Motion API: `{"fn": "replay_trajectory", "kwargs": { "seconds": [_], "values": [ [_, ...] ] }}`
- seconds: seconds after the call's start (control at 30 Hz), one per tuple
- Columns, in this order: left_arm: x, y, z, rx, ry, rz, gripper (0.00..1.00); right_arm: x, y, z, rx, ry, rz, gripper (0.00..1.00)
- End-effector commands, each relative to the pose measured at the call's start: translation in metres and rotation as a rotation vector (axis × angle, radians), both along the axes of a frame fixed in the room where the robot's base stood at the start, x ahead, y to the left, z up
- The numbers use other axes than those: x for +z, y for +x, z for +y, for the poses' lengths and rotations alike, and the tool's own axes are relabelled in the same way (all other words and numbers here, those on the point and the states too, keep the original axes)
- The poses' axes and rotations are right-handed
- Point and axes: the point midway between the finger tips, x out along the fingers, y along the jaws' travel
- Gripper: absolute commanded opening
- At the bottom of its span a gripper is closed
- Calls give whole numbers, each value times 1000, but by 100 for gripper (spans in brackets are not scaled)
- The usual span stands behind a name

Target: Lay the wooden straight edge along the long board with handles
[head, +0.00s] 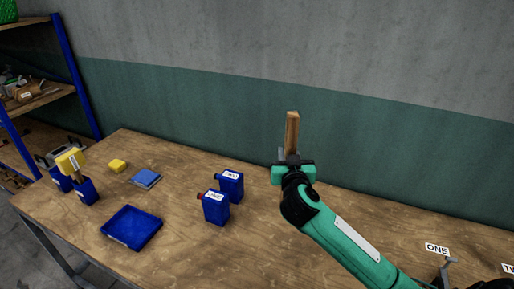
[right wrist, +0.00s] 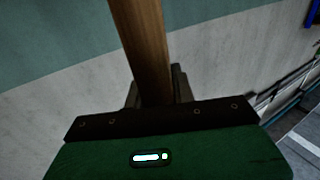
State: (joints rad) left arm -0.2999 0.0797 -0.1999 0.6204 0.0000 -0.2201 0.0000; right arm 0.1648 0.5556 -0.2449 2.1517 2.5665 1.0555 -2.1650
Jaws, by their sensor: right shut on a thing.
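The wooden straight edge (head: 292,132) is held upright in my right gripper (head: 290,160), above the workbench and in front of the wall. The gripper is shut on it. In the right wrist view the straight edge (right wrist: 146,45) runs up and out of the frame from between the fingers (right wrist: 155,90). Its lower end is hidden by the gripper in the head view. No long board with handles can be made out in either view. My left gripper is not in view.
On the wooden workbench (head: 180,215) stand two blue canisters (head: 230,186) (head: 214,207), a blue tray (head: 132,227), a blue cloth-like pad (head: 146,178), a yellow block (head: 117,166) and blue holders (head: 86,191). A label "ONE" (head: 437,248) lies at right. A shelf rack (head: 40,95) stands at left.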

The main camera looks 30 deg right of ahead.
Motion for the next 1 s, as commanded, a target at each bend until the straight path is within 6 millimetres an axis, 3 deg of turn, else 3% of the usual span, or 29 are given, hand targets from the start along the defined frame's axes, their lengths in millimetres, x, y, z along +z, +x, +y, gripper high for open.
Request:
{"fn": "replay_trajectory", "kwargs": {
  "seconds": [0.17, 0.37, 0.7, 1.0],
  "values": [
    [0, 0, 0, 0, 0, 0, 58, 4, -1, 1, 1, -2, 0, 0],
    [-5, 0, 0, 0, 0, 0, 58, -25, -14, 19, 42, -17, -1, 0],
    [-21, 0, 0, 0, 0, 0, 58, -119, -89, 102, 254, -33, -9, 0],
    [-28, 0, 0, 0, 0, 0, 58, -157, -143, 150, 395, -7, -1, 0]
  ]
}}
